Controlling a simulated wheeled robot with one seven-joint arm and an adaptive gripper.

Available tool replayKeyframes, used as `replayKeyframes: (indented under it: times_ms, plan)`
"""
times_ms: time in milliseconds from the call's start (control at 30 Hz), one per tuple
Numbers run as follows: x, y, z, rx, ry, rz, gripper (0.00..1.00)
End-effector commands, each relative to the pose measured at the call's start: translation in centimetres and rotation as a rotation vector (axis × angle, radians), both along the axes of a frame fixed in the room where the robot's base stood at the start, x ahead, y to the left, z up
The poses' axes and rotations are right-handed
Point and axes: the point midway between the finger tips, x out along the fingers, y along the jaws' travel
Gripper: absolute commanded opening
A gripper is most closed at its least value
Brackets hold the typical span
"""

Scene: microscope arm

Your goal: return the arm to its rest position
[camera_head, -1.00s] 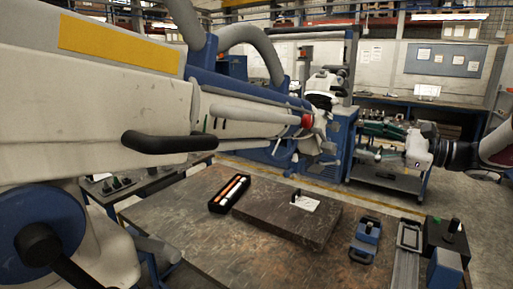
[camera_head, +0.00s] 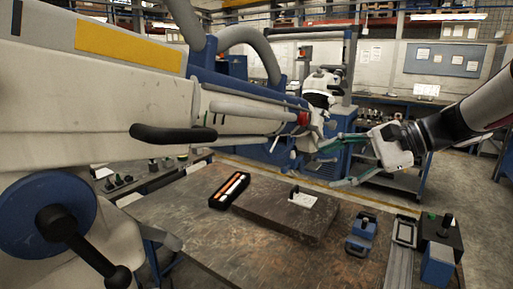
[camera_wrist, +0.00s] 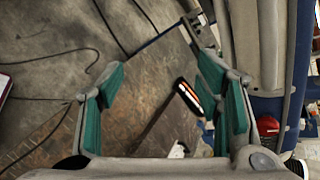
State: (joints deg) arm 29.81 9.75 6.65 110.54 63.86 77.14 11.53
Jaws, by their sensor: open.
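The large arm (camera_head: 120,75) is off-white with a yellow panel, a black handle (camera_head: 172,134) and a blue-disc joint at its left. It reaches rightward over the table to a head (camera_head: 308,128) with a red ring. My gripper (camera_head: 332,164) is right of that head, its green-padded fingers spread and pointing left. In that view the upper finger nearly overlaps the head; I cannot tell whether they touch. In the wrist view, my gripper (camera_wrist: 160,78) is open and empty, with the pale and blue arm (camera_wrist: 258,45) along the right and its red ring (camera_wrist: 268,127) low right.
The worn table (camera_head: 165,225) lies below, with a raised dark plate (camera_head: 285,212) and a black tray of light rods (camera_head: 230,190). Blue and black devices (camera_head: 362,228) stand at its right end. A blue cabinet is behind. Open floor (camera_head: 460,190) lies at the right.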

Motion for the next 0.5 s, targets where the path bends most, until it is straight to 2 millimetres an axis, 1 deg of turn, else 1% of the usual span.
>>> replayKeyframes:
  times_ms: [33,67,100,167,200,267,300,367,400,500]
  plan:
    - [-2.0,1.3,0.0,-0.081,-0.015,0.043,0.59]
    - [-3.1,1.9,-0.3,-0.134,-0.024,0.069,0.59]
    - [-4.7,2.6,-0.6,-0.204,-0.038,0.105,0.59]
    - [-7.1,3.2,-1.2,-0.311,-0.062,0.157,0.59]
    - [-8.6,3.5,-1.5,-0.382,-0.082,0.193,0.59]
    - [-10.8,3.7,-2.0,-0.486,-0.113,0.242,0.59]
    - [-12.3,3.6,-2.4,-0.554,-0.138,0.276,0.59]
    - [-14.3,3.4,-2.8,-0.656,-0.177,0.327,0.59]
    - [-15.6,3.1,-3.1,-0.723,-0.206,0.361,0.59]
    - [-18.6,2.1,-3.7,-0.886,-0.286,0.440,0.59]
